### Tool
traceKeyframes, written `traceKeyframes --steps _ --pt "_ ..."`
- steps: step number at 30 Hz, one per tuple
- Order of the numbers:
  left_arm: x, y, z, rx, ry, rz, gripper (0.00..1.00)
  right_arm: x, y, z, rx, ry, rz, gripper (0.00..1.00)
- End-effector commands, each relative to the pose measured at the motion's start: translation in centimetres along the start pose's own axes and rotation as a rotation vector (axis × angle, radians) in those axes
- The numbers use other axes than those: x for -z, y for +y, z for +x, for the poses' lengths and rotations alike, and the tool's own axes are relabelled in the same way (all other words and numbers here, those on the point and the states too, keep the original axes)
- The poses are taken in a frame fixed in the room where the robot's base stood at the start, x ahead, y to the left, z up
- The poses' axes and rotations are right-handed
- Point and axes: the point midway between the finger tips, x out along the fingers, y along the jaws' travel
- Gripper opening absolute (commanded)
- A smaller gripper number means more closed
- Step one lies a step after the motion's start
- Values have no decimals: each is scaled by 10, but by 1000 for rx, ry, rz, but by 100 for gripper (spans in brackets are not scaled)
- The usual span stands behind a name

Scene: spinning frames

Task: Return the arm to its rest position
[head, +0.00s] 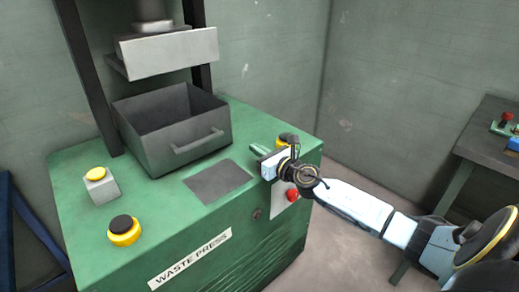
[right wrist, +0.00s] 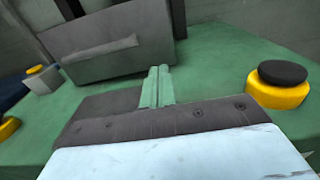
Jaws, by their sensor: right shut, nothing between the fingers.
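My right arm reaches in from the right in the head view. Its gripper (head: 258,150) is over the right part of the green waste press (head: 75,215), near the yellow button with a black top (head: 284,139) at the back right. In the right wrist view, the two green fingers of the gripper (right wrist: 157,72) lie side by side, shut and empty. They point toward the grey drawer-like bin (right wrist: 100,48), apart from its handle as far as I can tell. The same button shows to the right of the gripper (right wrist: 278,92). My left gripper is not in view.
The grey bin (head: 173,150) stands under the press head (head: 170,54). A yellow button on a grey box (head: 97,177) and another black-topped button (head: 124,231) are on the left. A red button (head: 292,195) is on the front. A dark table (head: 487,140) stands at right.

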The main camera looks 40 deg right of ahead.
Motion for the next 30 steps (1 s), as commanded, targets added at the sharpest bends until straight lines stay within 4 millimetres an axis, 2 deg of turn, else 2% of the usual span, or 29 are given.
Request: traceKeyframes --steps 10,14,17,20,23,27,30 --pt "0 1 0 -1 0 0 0 0 1 -7 3 -3 11 0" --pt "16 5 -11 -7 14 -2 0 4 14 -15 42 -29 175 0" --pt "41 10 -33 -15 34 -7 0 12 30 -32 125 -65 466 0" --pt "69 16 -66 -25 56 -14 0 29 45 -61 260 -93 848 0" --pt "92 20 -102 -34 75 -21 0 54 59 -95 429 -100 1223 0" --pt "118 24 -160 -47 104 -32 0 93 87 -154 725 -85 1703 0" --pt "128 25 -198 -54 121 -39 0 115 113 -195 943 -64 1963 0"
